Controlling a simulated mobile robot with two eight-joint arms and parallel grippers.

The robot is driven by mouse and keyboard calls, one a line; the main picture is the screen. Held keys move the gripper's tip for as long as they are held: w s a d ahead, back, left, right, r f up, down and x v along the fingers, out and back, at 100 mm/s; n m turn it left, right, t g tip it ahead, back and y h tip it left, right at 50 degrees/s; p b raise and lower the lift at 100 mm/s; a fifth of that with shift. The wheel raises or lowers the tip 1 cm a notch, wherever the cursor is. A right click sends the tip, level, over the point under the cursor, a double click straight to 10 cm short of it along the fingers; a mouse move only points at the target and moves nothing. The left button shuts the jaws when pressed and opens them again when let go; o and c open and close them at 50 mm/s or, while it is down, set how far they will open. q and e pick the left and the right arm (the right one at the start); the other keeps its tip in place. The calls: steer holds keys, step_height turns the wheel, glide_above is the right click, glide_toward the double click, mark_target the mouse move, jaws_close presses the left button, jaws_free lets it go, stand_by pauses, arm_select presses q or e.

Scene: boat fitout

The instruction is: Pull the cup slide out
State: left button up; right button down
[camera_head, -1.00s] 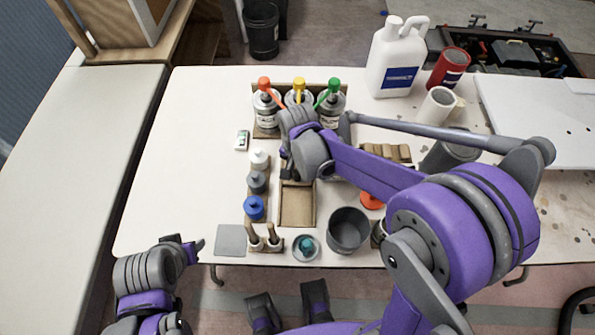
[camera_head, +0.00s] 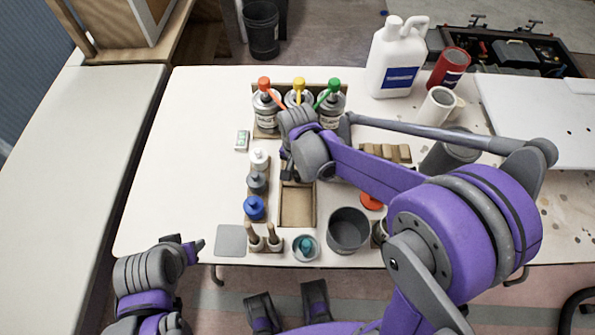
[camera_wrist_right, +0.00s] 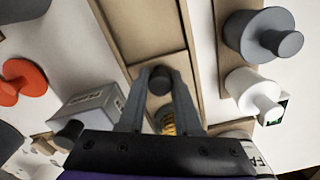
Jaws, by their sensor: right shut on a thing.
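The cup slide (camera_head: 297,207) is a tan, shallow tray-like piece on the white table, in a narrow tan frame below the colour-topped cans. My right gripper (camera_head: 288,172) is over its far end, partly hidden by my wrist in the head view. In the right wrist view, the right gripper (camera_wrist_right: 160,88) has its fingers on either side of a small dark knob (camera_wrist_right: 160,78) on the tan strip and is shut on it. My left gripper (camera_head: 188,246) hangs at the table's front left edge, away from the slide; its finger opening is unclear.
Several bottles (camera_head: 254,207) stand in a row just left of the slide. A dark grey cup (camera_head: 348,231), a small dish (camera_head: 306,247) and an orange disc (camera_head: 371,201) are near its front and right. The table's left part is clear.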

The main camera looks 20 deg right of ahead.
steer(key=s+a, duration=0.1)
steer(key=s, duration=0.3)
steer(key=s+a, duration=0.1)
steer(key=s, duration=0.3)
steer(key=s+a, duration=0.1)
steer(key=s, duration=0.3)
steer(key=shift+a, duration=0.25)
steer(key=c, duration=0.6)
jaws_free()
step_height(320, 180, up, 11)
steer(key=p, duration=0.2)
steer(key=shift+f, duration=0.1)
